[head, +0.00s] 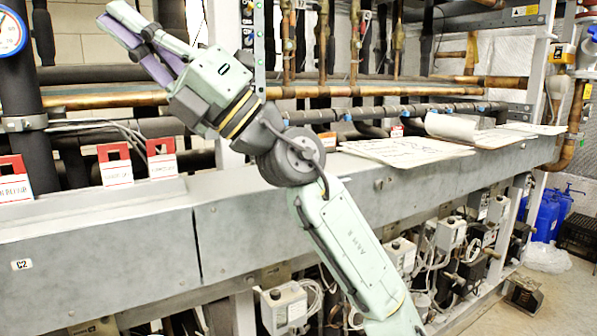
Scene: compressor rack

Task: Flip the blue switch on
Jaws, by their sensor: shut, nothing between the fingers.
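I cannot make out a blue switch for certain in the head view. My gripper (109,16) is at the upper left, raised above the grey beam and pointing up and left. Its pale green fingers with purple inner pads are shut, with nothing between them. It appears in front of a pale block wall, and no switch shows at its fingertips. My arm and gripper hide part of the rack behind them.
A grey metal beam (100,245) runs across the rack, with red-and-white tags (115,165) and papers (405,149) on it. Copper and black pipes run behind. A blue-rimmed gauge (10,33) is at upper left. Blue jugs (545,215) stand at right.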

